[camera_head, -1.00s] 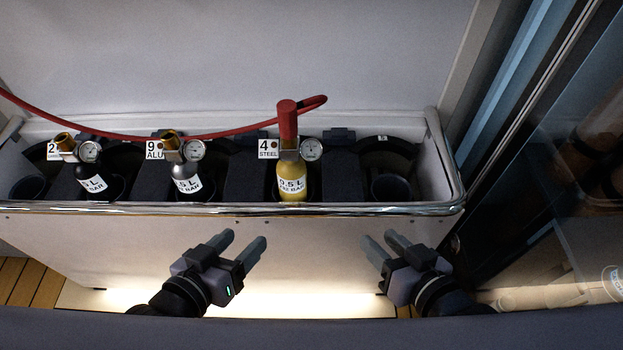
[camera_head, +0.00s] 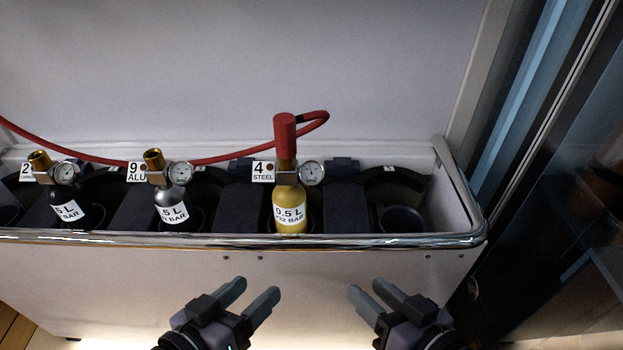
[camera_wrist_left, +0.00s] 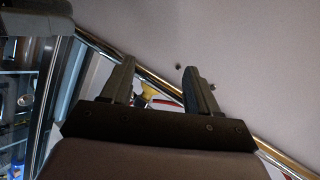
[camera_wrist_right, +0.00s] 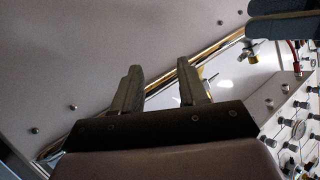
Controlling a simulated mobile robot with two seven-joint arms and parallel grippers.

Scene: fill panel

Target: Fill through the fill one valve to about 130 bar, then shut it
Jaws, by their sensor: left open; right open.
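In the head view a yellow cylinder (camera_head: 290,212) labelled 0.5 L stands upright in the trough by the tag "4 STEEL". A red hose with a red end fitting (camera_head: 285,137) sits on its top, and a small round gauge (camera_head: 312,173) is beside its neck. A white panel with several knobs and gauges (camera_wrist_right: 300,112) shows at the right of the right wrist view; which valve is fill one cannot be told. My left gripper (camera_head: 258,286) and right gripper (camera_head: 367,287) are open and empty, in front of the trough and apart from the cylinders.
The trough's chrome front rim (camera_head: 380,241) lies beyond my grippers. An empty holder (camera_head: 401,219) is at the right. Dark glass stands far right.

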